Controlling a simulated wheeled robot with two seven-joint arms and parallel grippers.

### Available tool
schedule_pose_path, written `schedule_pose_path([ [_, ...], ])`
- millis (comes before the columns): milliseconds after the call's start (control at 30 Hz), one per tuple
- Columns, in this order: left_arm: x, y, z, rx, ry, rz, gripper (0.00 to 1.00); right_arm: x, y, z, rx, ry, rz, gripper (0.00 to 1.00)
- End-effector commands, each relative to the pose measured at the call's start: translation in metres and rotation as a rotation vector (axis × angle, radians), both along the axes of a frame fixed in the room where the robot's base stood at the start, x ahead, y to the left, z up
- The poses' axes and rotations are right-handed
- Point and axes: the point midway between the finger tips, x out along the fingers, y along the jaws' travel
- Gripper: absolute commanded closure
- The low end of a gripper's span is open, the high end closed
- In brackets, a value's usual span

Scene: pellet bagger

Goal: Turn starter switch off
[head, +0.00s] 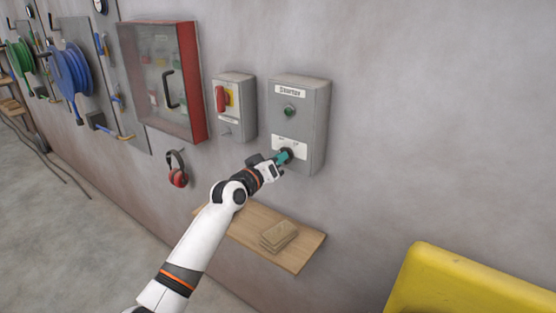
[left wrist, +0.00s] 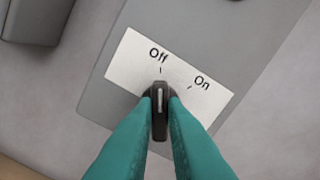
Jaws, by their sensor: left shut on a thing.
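The grey starter box (head: 313,115) is on the wall, with a "Starter" label at the top and a green round light or button (head: 290,110) below it. Its black rotary switch (left wrist: 160,110) sits on a white plate (left wrist: 125,65) marked Off and On. The white line on the knob points to the Off mark. My left gripper (head: 285,155) has its teal fingers shut on the knob, one on each side, as the left wrist view (left wrist: 160,118) shows. In the head view the fingers mostly hide the knob. My right gripper is out of view.
A grey box with a red handle (head: 222,98) is left of the starter box. A red-framed glass cabinet (head: 197,80) and ear defenders (head: 177,169) are further left. A wooden shelf (head: 300,255) is below my arm. A yellow object (head: 465,285) is at lower right.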

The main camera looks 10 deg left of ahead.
Motion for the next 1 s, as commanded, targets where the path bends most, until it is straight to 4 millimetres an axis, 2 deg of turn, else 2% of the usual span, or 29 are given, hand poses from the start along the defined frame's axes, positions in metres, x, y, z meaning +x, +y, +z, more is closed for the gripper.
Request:
schedule_pose_path([
  [200,0.000,0.000,-0.001,-0.003,0.002,-0.001,1.00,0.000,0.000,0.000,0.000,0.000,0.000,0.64],
  [233,0.000,0.000,-0.001,-0.003,0.002,-0.001,0.83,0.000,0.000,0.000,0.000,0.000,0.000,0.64],
  [333,0.000,0.000,-0.001,-0.002,0.002,-0.001,0.67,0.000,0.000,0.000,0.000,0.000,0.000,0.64],
  [733,-0.005,0.002,-0.001,0.000,0.000,-0.001,0.66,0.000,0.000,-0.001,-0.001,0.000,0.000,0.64],
  [867,-0.021,0.008,-0.002,-0.001,0.000,-0.001,0.66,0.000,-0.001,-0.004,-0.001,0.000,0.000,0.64],
  [1000,-0.046,0.019,-0.003,0.000,-0.001,0.001,0.66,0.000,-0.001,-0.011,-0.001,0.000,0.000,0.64],
])
